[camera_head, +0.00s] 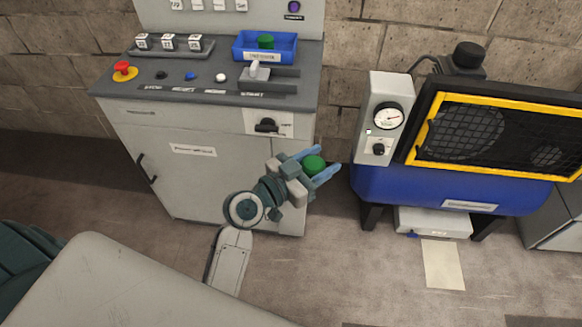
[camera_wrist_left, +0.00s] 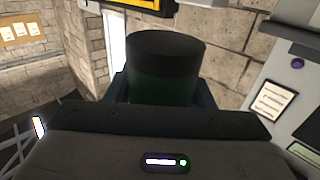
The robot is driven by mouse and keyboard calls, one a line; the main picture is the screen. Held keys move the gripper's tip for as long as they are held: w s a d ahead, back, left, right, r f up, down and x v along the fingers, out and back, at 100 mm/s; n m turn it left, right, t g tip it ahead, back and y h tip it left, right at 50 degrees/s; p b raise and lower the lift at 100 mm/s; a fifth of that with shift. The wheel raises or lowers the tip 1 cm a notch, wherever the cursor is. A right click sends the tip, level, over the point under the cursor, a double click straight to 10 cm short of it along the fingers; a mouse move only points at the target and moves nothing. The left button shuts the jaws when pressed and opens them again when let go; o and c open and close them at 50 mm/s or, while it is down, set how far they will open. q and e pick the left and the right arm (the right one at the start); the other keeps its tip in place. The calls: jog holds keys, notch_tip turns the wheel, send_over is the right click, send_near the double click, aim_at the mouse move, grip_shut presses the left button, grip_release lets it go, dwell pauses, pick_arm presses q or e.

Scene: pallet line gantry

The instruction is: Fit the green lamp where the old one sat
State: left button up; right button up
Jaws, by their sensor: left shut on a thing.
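My left gripper (camera_head: 321,162) is shut on a green lamp (camera_head: 313,164), its blue fingers on either side of it. It holds the lamp in the air in front of the console's right edge. In the left wrist view the lamp (camera_wrist_left: 165,85) is a dark cylinder with a green lower part, standing up between the fingers. Another green lamp-like piece (camera_head: 266,41) sits in a blue tray (camera_head: 250,58) on the console. A small purple round fitting (camera_head: 293,6) is on the upright panel; it also shows in the left wrist view (camera_wrist_left: 297,63). My right gripper is not in view.
The grey console (camera_head: 205,150) carries a red stop button (camera_head: 122,70), small buttons and a lever (camera_head: 258,71). A blue machine with a gauge (camera_head: 388,117) and yellow-framed mesh guard (camera_head: 420,125) stands at right. Open floor lies between them in front.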

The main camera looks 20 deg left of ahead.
pick_arm(q)
jog(key=w+d+r+m+g+h, duration=0.3)
jog(key=w+d+m+g+h, duration=0.25)
jog(key=d, duration=0.35)
jog(key=s+a+f+n+t+y, duration=0.2)
jog(key=a+f+n+t+y, duration=0.25)
jog(key=a+f, duration=0.4)
jog(key=s+a+r+n+t+y, duration=0.2)
jog(key=s+a+n+t+y, duration=0.1)
jog(key=s+a+n+y, duration=0.4)
jog(key=s+a+y, duration=0.1)
jog(key=a+y, duration=0.1)
jog(key=y, duration=0.1)
jog(key=shift+s+a+r+t+y, duration=0.2)
jog(key=shift+a+r+t+y, duration=0.1)
jog(key=shift+a+t, duration=0.1)
